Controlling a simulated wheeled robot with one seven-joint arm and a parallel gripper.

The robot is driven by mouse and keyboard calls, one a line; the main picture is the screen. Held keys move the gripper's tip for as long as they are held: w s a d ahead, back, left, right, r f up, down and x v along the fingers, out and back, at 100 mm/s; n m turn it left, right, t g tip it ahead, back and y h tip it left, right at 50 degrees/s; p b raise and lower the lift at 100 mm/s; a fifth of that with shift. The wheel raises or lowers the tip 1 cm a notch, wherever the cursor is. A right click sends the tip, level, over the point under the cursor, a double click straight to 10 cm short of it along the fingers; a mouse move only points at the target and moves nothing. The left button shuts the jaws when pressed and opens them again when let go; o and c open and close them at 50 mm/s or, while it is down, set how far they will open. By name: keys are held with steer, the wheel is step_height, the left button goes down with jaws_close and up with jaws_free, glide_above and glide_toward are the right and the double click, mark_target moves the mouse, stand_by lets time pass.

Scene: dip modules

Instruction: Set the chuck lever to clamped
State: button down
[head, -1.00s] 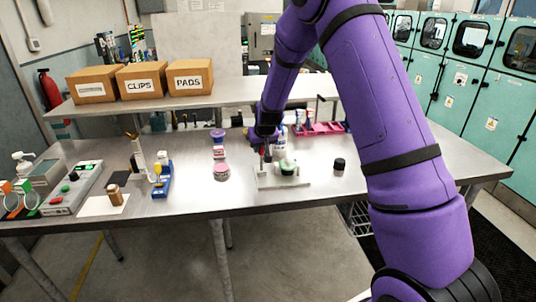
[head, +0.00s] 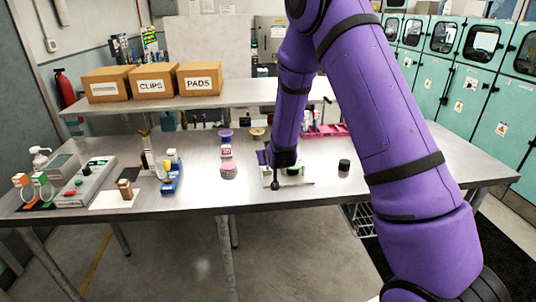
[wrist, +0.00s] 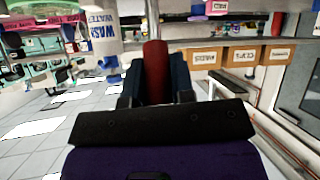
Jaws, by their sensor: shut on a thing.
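The chuck's light base plate (head: 304,184) lies on the steel bench in the head view, with a green part (head: 293,171) partly hidden behind my arm. My gripper (wrist: 156,78) is closed around an upright red handle (wrist: 155,56) in the wrist view, one dark blue finger on each side. The handle looks like the chuck lever's grip; its lower end is hidden. In the head view my wrist is over the chuck and covers most of it, so the lever's angle cannot be read.
A black knob-like piece (head: 344,165) stands right of the chuck, and a pink-topped jar (head: 228,170) stands left. A pink rack (head: 326,130) is behind. A white wash bottle (wrist: 103,30) is close to my gripper in the wrist view. The bench front is clear.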

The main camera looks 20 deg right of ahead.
steer(key=shift+s+f, duration=0.1)
stand_by(0.3)
steer(key=c, duration=1)
jaws_free()
steer(key=shift+o, duration=0.2)
steer(key=v, duration=1)
steer(key=shift+s+r, duration=0.25)
steer(key=shift+s, duration=0.1)
steer(key=shift+a, duration=0.1)
